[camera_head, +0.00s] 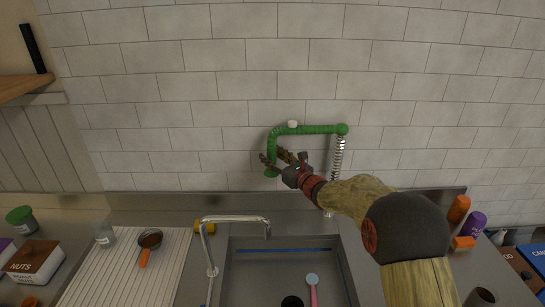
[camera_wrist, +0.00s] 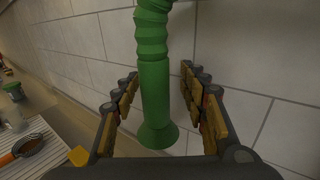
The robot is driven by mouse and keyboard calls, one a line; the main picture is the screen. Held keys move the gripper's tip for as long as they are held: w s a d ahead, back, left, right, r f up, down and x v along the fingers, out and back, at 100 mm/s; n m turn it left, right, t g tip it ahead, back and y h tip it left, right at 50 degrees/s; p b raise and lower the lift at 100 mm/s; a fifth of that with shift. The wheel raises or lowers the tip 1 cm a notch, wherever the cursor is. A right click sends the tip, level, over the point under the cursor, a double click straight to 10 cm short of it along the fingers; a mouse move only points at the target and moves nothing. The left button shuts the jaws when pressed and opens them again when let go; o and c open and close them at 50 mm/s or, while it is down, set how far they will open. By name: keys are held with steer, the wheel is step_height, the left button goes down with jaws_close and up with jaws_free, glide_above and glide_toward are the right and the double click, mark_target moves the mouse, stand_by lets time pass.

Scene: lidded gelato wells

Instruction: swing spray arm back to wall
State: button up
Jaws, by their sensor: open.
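The green spray arm (camera_head: 308,129) stands up behind the sink on a silver spring riser (camera_head: 338,158). Its top bar runs left from the riser, roughly along the tiled wall, and its end bends down to a flared spray head. My gripper (camera_head: 277,160) is at this hanging end, with its fingers open. In the wrist view the green spray head (camera_wrist: 156,100) hangs between the two open fingers of my gripper (camera_wrist: 160,108), and gaps show on both sides. My fingers partly cover the spray head in the head view.
A silver faucet (camera_head: 235,219) arches over the sink (camera_head: 255,262). A yellow item (camera_head: 204,227) lies behind the sink's left side. A ribbed white mat (camera_head: 100,272) and a brown-filled scoop (camera_head: 150,240) are at left. Orange (camera_head: 458,208) and purple (camera_head: 476,221) items stand at right.

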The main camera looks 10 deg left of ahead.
steer(key=v, duration=1.1)
steer(key=shift+s+d, duration=0.25)
steer(key=shift+d, duration=0.05)
steer(key=s+a+r+n+g+y, duration=0.1)
steer(key=s+r+n+g, duration=0.1)
steer(key=s+n, duration=0.25)
steer(key=s+a+r+n+g, duration=0.2)
steer(key=s+r+n, duration=0.1)
steer(key=s, duration=0.3)
steer(key=s+d+n+g+h, duration=0.1)
steer(key=s+d+n+g, duration=0.1)
steer(key=s+n, duration=0.45)
steer(key=s+d+n+g+h, duration=0.1)
steer(key=s+n+g+h, duration=0.15)
steer(key=s, duration=0.75)
steer(key=s+d+f+n+h, duration=0.2)
steer(key=s+d+n+h, duration=0.3)
steer(key=s+d, duration=0.4)
steer(key=s+d+f+n+h, duration=0.3)
steer(key=s+d+n, duration=0.3)
steer(key=s+d, duration=0.4)
steer(key=d+t+h, duration=0.1)
steer(key=d, duration=0.2)
steer(key=shift+h, duration=0.35)
